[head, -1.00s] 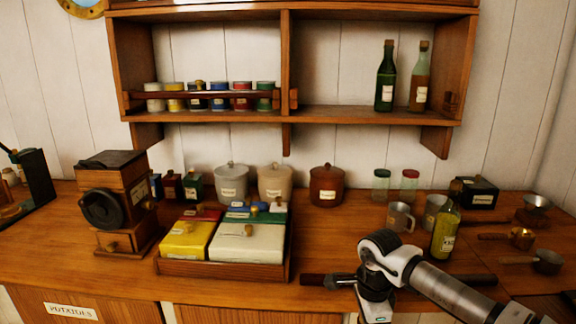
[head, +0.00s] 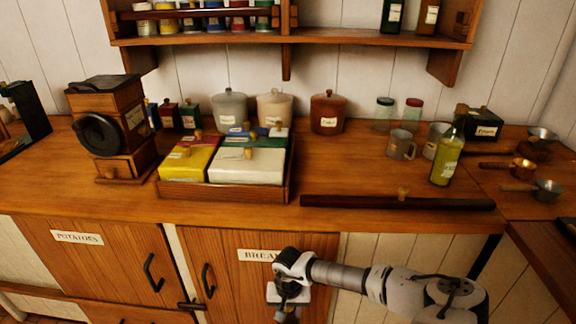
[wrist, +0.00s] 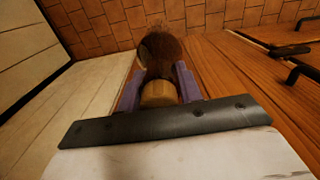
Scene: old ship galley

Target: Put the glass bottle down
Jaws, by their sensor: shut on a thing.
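My gripper (head: 287,303) is low in front of the cabinet doors, below the counter edge, at the bottom of the head view. In the wrist view its purple fingers (wrist: 159,85) are shut on a dark brown, round, bottle-like thing (wrist: 163,52) with a pale cork-like top (wrist: 159,94) facing the camera. I take it for the glass bottle. Its lower end is hidden, and brick-like floor tiles show beyond it. In the head view it is mostly out of frame. A separate yellow-green corked bottle (head: 447,160) stands upright on the counter.
The wooden counter (head: 340,178) has bare room in its middle. A tray (head: 225,193) of boxes, a grinder (head: 110,125), jars, metal cups and a dark bar (head: 370,202) stand or lie on it. Cabinet doors with handles (head: 152,272) are close to my gripper.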

